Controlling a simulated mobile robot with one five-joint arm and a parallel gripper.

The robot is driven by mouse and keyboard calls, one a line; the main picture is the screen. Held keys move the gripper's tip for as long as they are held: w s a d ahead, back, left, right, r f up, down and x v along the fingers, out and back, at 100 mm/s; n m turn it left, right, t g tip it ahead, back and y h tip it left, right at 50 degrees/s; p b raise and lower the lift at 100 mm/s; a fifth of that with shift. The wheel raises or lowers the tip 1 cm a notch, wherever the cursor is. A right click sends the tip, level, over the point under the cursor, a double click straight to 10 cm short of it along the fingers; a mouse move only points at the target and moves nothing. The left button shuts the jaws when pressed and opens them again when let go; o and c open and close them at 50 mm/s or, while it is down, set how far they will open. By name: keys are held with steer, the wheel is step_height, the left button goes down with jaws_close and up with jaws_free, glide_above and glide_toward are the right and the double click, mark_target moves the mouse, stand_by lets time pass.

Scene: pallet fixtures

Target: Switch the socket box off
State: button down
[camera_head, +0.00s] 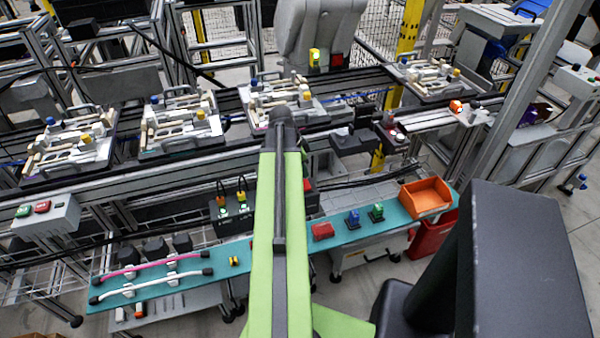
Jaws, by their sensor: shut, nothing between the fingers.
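A dark box with two black cables plugged into its top, which looks like the socket box (232,222), stands at the back edge of the teal shelf, just left of my green arm. An orange plug and a yellow plug show on it, with small green-lit spots beside them. My arm hides the right part of this area, and a red piece (308,185) shows just right of the arm. I cannot make out the switch position. My arm reaches forward over the shelf to a black joint. My gripper is not visible; the arm hides it.
The teal shelf (270,257) carries pink and white cables on the left, and a red block (323,231), blue and green pieces and an orange bin (426,196) on the right. Behind runs a conveyor with loaded pallets (182,120). A grey button box (45,216) is at left.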

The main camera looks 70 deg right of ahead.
mark_target(305, 181)
steer(key=shift+f+b, duration=0.55)
steer(key=shift+f, duration=0.7)
steer(key=shift+w+d+f+b, duration=0.1)
steer(key=shift+f+b, duration=0.3)
steer(key=shift+r, duration=0.25)
steer(key=shift+a, duration=0.2)
steer(key=shift+s+a+r+p, duration=0.1)
steer(key=shift+s+a+p, duration=0.3)
steer(key=shift+s+a, duration=0.15)
steer(key=shift+d+r, duration=0.1)
steer(key=shift+r, duration=0.05)
